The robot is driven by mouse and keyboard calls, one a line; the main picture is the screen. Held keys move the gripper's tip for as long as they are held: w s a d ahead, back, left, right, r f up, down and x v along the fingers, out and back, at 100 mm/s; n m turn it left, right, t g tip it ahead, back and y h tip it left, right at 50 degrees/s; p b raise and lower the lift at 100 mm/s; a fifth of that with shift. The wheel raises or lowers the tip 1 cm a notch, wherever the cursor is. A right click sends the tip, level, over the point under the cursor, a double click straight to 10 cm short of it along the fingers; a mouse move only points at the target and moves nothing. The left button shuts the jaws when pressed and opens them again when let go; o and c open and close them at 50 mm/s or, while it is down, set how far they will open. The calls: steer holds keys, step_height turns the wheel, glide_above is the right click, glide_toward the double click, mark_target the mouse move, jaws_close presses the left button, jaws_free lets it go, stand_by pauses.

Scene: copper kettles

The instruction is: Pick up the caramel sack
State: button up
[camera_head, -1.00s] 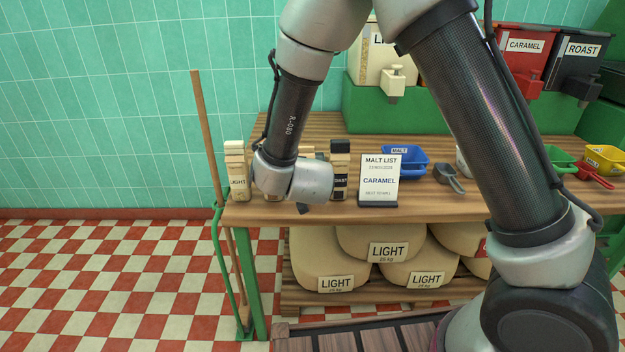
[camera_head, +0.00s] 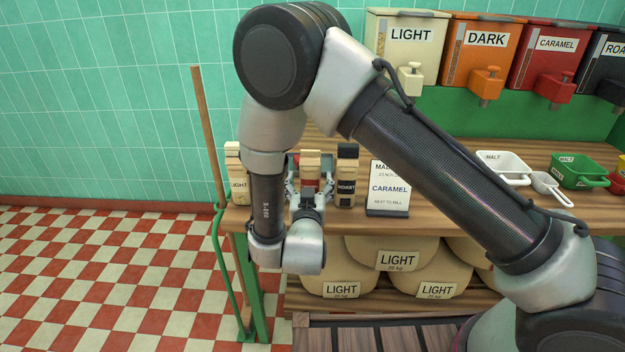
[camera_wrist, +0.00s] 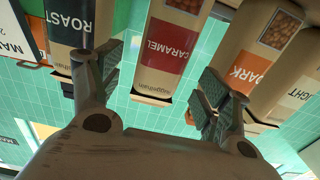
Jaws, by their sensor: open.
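The caramel sack (camera_head: 310,168) is a small tan upright bag with a red label, standing on the wooden table among a row of similar bags. In the wrist view the caramel sack (camera_wrist: 172,42) appears upside down, its CARAMEL label facing me. My gripper (camera_wrist: 160,78) is open, with one finger toward each side of the sack. I cannot tell whether the fingertips reach past its front face. In the head view my gripper (camera_head: 308,188) is at the sack's height in front of it, and my wrist hides the sack's lower part.
The ROAST bag (camera_head: 346,178) and LIGHT bag (camera_head: 237,178) flank the row; the DARK bag (camera_wrist: 245,72) shows in the wrist view. A MALT LIST sign (camera_head: 389,190) stands to the right. LIGHT sacks (camera_head: 398,258) lie below. A broom handle (camera_head: 208,130) leans at the left.

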mark_target(310, 178)
steer(key=w, duration=0.5)
steer(key=shift+w, duration=0.1)
steer(key=shift+d, duration=0.1)
steer(key=c, duration=1.3)
